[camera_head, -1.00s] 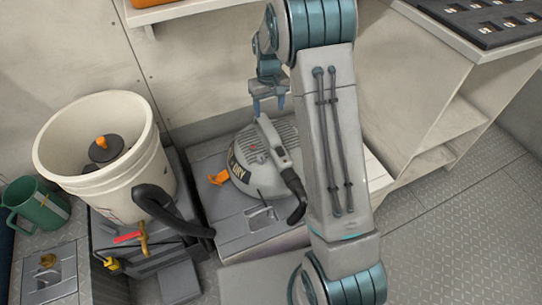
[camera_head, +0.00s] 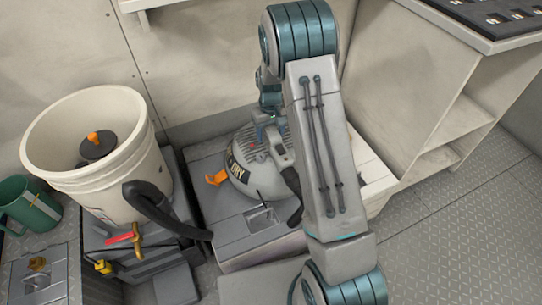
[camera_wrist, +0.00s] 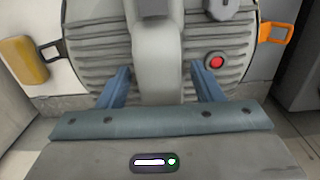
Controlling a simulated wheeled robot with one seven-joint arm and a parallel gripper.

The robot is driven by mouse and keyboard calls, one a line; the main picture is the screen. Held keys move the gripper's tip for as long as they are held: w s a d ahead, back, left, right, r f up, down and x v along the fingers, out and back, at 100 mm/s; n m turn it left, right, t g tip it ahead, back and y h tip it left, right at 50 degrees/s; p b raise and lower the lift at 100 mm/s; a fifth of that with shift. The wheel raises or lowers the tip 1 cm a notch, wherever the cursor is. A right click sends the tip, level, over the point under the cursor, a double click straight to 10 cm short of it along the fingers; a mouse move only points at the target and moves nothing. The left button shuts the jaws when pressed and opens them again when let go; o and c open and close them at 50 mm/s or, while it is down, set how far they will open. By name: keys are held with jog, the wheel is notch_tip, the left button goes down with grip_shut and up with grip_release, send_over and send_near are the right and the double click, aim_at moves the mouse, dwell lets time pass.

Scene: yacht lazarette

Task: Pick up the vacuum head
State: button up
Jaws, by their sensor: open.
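The vacuum head (camera_head: 243,166) is a grey, ribbed dome with a dark label band and an orange latch. It sits on a grey hatch or platform in the head view, partly hidden by my arm. In the wrist view the ribbed top of the vacuum head (camera_wrist: 100,58) fills the middle, with a raised light grey handle (camera_wrist: 158,55) and a red button. My gripper (camera_wrist: 160,80) is open, with one blue finger on each side of the handle. In the head view my gripper (camera_head: 268,133) is over the dome, mostly hidden behind my arm.
A cream bucket (camera_head: 145,160) with a dark, orange-knobbed disc inside stands at the left. A black hose (camera_head: 160,212) curves beside it. A green mug (camera_head: 32,205) is at the far left. Open shelves (camera_head: 440,130) stand at right, with clear tread-plate floor (camera_head: 445,220) before them.

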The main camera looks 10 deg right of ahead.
jog(key=shift+r, duration=0.1)
grip_shut()
jog(key=shift+w+r, duration=0.1)
jog(key=shift+r, duration=0.1)
